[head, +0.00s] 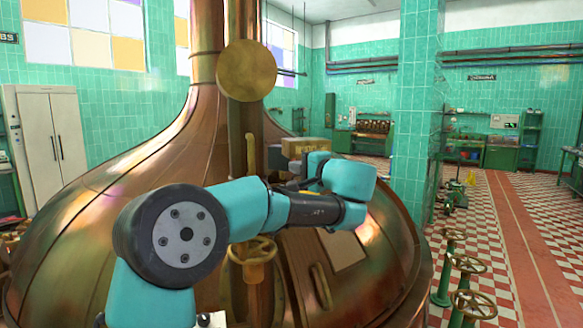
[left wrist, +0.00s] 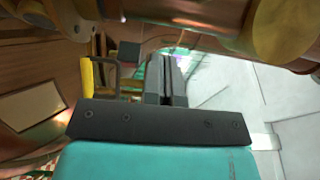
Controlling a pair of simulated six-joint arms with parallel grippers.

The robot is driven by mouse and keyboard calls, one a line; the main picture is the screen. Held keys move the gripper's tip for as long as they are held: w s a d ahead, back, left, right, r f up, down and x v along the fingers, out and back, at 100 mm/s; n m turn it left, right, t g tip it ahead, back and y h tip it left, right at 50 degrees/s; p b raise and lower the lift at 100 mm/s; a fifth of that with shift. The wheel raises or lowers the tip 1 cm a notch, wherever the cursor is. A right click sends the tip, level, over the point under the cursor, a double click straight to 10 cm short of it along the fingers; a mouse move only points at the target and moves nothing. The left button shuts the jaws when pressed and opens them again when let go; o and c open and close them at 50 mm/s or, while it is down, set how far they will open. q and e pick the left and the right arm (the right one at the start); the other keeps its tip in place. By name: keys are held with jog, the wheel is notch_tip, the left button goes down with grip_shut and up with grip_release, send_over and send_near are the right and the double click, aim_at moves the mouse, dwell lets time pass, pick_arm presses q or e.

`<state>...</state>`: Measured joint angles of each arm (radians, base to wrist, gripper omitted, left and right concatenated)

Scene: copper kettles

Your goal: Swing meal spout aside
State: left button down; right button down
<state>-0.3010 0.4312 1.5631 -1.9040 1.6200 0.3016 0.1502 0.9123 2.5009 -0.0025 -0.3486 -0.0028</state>
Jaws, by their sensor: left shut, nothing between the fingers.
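A vertical copper pipe (head: 241,125) with a round brass disc (head: 246,70) stands in front of the large copper kettle (head: 130,190). I cannot tell for sure which part is the meal spout. In the left wrist view, a copper pipe (left wrist: 195,22) crosses the top, with a brass round part (left wrist: 283,32) at the right. My left gripper (left wrist: 166,68) is shut and empty, below that pipe and apart from it in the picture. In the head view its fingers (head: 283,187) are small and partly hidden by my arm. A yellow bar (left wrist: 87,78) shows left of the fingers. My right gripper is not in view.
A brown box (head: 305,147) shows just behind my wrist. A brass handwheel (head: 253,251) sits below my forearm on the kettle front. Green valves with wheels (head: 470,303) stand at the right. The checkered floor (head: 545,235) beyond is open.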

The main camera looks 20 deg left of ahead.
aim_at(249, 146)
pick_arm(q)
jog(key=s+a+x, duration=0.1)
jog(key=s+x, duration=0.1)
jog(key=x, duration=0.9)
jog(key=shift+s, duration=0.25)
